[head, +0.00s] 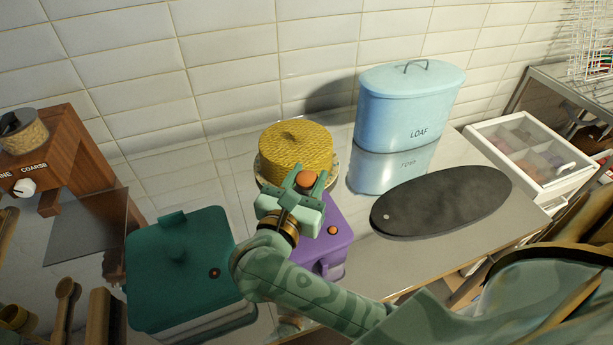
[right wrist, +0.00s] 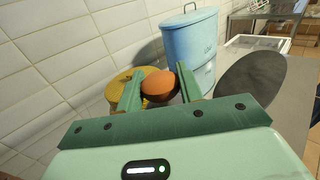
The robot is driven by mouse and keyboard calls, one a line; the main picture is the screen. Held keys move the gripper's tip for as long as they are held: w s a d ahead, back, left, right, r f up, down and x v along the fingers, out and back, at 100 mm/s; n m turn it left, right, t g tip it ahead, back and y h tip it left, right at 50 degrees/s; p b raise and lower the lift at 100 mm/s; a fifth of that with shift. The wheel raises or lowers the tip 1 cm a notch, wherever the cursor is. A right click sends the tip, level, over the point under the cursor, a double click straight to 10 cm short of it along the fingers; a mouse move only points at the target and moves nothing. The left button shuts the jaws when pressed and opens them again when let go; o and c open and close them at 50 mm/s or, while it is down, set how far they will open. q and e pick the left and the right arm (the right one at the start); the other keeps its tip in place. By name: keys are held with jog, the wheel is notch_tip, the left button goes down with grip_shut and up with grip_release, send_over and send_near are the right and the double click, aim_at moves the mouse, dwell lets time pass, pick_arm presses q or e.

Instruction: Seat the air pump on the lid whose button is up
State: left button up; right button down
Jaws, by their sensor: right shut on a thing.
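My right gripper (head: 303,190) is shut on a rounded orange-brown thing, which looks like the air pump (head: 306,178). The pump also shows between the two green fingers in the right wrist view (right wrist: 159,86). Its lower part is hidden. The gripper is over the back part of a purple lidded box (head: 338,245) and hides some of it. The purple lid has an orange button (head: 333,230). To the left is a teal lidded box (head: 178,262) with a dark reddish button (head: 214,273). I cannot tell surely which button is up. My left gripper is not in view.
A yellow woven round thing (head: 295,145) stands just behind the gripper. A blue LOAF bin (head: 408,105) is at the back, a dark oval board (head: 441,201) at right. A wooden grinder (head: 65,150) and wooden utensils (head: 65,300) are at left.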

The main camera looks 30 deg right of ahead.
jog(key=shift+f+b, duration=0.45)
jog(key=shift+f, duration=0.15)
jog(key=c, duration=0.8)
grip_release()
jog(key=shift+c, duration=0.2)
